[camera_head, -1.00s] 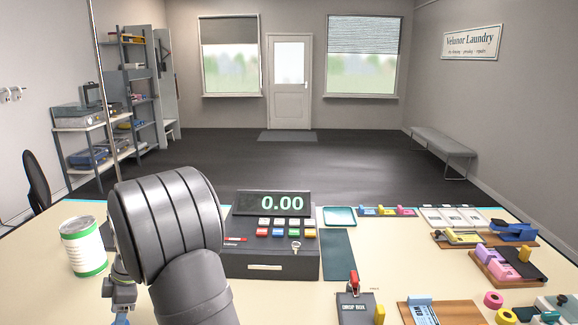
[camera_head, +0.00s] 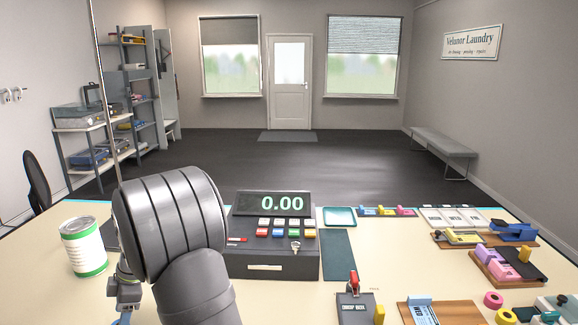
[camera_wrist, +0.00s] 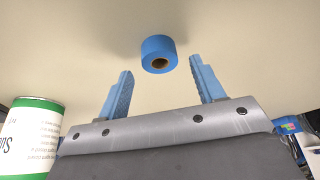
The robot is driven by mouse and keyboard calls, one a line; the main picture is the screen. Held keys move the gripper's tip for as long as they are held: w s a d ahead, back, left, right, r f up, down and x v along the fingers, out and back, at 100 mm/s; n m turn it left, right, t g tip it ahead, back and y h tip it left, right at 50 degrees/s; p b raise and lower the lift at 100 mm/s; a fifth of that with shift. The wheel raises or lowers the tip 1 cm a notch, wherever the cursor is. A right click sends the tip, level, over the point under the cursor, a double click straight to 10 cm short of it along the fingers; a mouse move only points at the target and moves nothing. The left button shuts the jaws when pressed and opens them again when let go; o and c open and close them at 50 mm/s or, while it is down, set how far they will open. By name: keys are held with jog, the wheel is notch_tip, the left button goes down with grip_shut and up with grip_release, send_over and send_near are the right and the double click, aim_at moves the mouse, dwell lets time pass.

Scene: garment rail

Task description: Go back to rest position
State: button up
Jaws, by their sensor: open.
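My gripper (camera_wrist: 161,90) shows in the wrist view with its two blue fingers spread apart and nothing between them. A blue tape roll (camera_wrist: 151,46) lies on the cream counter beyond the fingertips, apart from them. In the head view my dark arm covers the counter left of the cash register, and the fingers and the roll are hidden or barely seen there. A white can with green bands (camera_head: 84,247) stands upright at the left of the counter; it also shows at the left of the wrist view (camera_wrist: 30,140).
A cash register (camera_head: 272,240) reading 0.00 stands just right of my arm. A thin upright pole (camera_head: 106,100) rises at the left.

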jog(key=v, duration=0.9)
jog(key=x, duration=1.2)
jog(key=v, duration=0.5)
jog(key=shift+s+a+r, duration=0.2)
jog(key=shift+s+a, duration=0.1)
jog(key=shift+a, duration=0.1)
jog(key=w+d+r, duration=0.4)
jog(key=d+r, duration=0.7)
jog(key=r, duration=0.1)
jog(key=w+d+m+t, duration=0.1)
jog(key=w+d+m, duration=0.3)
jog(key=d, duration=0.8)
jog(key=w+d+m+t, duration=0.2)
jog(key=w+d, duration=0.3)
jog(key=d, duration=0.7)
jog(key=w+d+m+t, duration=0.1)
jog(key=w+d+m, duration=0.3)
jog(key=d, duration=0.8)
jog(key=shift+w+f+m, duration=0.3)
jog(key=shift+w+m, duration=0.1)
jog(key=shift+m, duration=0.4)
